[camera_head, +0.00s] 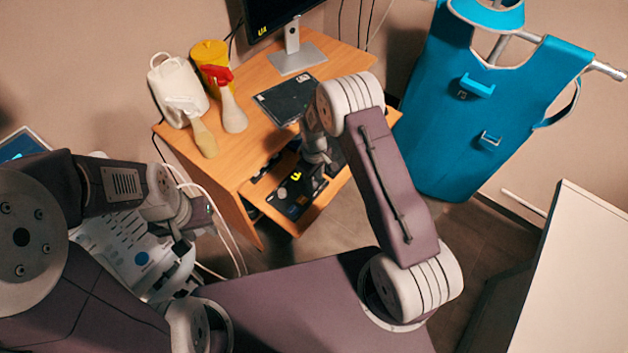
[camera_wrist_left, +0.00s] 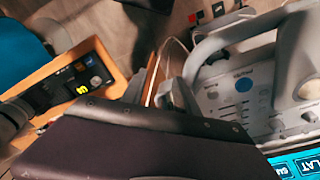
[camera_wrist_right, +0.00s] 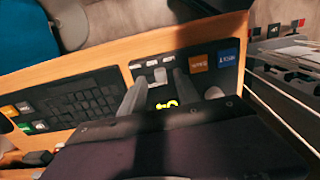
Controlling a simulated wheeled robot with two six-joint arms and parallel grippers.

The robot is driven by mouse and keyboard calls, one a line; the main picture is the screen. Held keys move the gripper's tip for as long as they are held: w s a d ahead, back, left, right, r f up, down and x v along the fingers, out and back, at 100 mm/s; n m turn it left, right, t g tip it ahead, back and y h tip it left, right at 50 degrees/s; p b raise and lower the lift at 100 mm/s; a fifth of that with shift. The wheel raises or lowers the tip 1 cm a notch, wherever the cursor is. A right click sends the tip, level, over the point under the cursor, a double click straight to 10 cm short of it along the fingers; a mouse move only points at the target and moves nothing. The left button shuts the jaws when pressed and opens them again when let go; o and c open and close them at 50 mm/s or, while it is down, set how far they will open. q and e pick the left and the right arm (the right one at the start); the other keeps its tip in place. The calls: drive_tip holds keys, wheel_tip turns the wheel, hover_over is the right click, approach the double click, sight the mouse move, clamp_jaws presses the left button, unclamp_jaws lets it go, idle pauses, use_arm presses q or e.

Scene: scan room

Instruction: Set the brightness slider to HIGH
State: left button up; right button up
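I cannot read a brightness label in any view. The ultrasound-like console (camera_head: 125,245) at the left has a pale panel; the left wrist view shows its knobs and slider-like strips (camera_wrist_left: 240,100). My left gripper (camera_head: 180,250) is beside this panel; in the left wrist view its fingers (camera_wrist_left: 155,95) look apart, with nothing seen between them. A dark panel (camera_wrist_right: 155,72) with small white controls and a yellow mark lies on the desk's lower shelf. My right gripper (camera_wrist_right: 158,92) is over this panel with its fingers apart and empty. In the head view the right fingertips are largely hidden by the arm.
The wooden desk (camera_head: 240,160) carries a monitor stand (camera_head: 295,55), a tablet-like dark pad (camera_head: 283,98), a red-topped spray bottle (camera_head: 230,105), and a white jug (camera_head: 178,90). A blue apron (camera_head: 450,120) hangs at the right. White cables (camera_head: 225,225) hang beside the console.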

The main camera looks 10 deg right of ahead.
drive_tip(key=shift+f, duration=0.85)
clamp_jaws()
idle(0.8)
